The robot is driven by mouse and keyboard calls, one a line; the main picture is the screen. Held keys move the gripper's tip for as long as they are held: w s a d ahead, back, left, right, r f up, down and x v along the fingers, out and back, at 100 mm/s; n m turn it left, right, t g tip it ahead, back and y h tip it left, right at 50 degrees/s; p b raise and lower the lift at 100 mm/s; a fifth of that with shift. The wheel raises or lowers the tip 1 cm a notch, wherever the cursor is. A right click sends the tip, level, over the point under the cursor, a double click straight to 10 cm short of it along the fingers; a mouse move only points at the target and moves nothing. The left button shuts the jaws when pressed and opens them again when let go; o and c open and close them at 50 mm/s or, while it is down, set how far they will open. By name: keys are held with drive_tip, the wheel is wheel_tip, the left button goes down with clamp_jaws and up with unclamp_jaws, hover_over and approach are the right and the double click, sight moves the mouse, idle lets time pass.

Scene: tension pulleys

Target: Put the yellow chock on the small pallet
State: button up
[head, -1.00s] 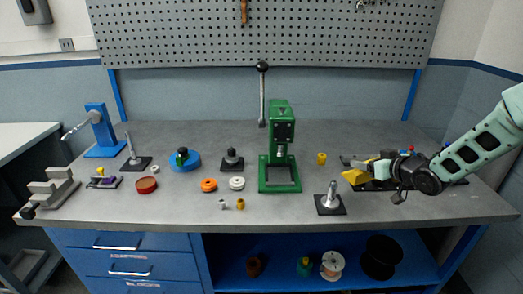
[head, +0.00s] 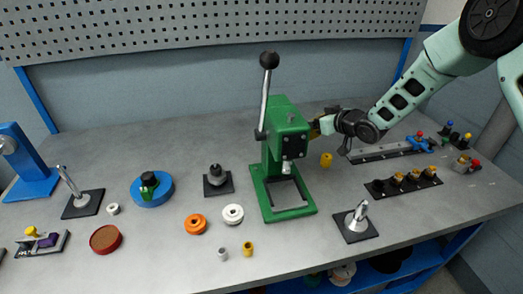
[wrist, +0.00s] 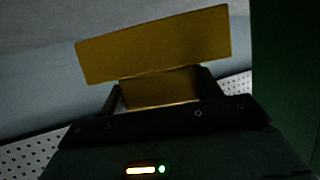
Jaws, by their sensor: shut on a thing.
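The yellow chock (wrist: 155,45) is held in my gripper (wrist: 160,90); the wrist view shows its wide slab beyond the fingers and its narrower block between them. In the head view, my gripper (head: 328,125) is just right of the green press, and only a small part of the chock (head: 314,130) shows, partly hidden by the press. A small low dark base (head: 62,241) at the far left of the bench carries a yellow piece and a purple piece; I cannot tell for sure whether it is the small pallet.
The green press (head: 280,150) with its upright lever stands mid-bench beside my gripper. A post on a black plate (head: 358,228), a yellow cylinder (head: 326,160) and a dark strip with several knobs (head: 404,182) lie to the right.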

wheel_tip(320, 180, down, 9)
drive_tip(key=p, duration=0.2)
drive_tip(key=shift+f+p, duration=0.2)
drive_tip(key=shift+p, duration=0.2)
drive_tip(key=shift+f, duration=0.15)
drive_tip(key=o, duration=1.1)
drive_tip(key=shift+o, duration=0.2)
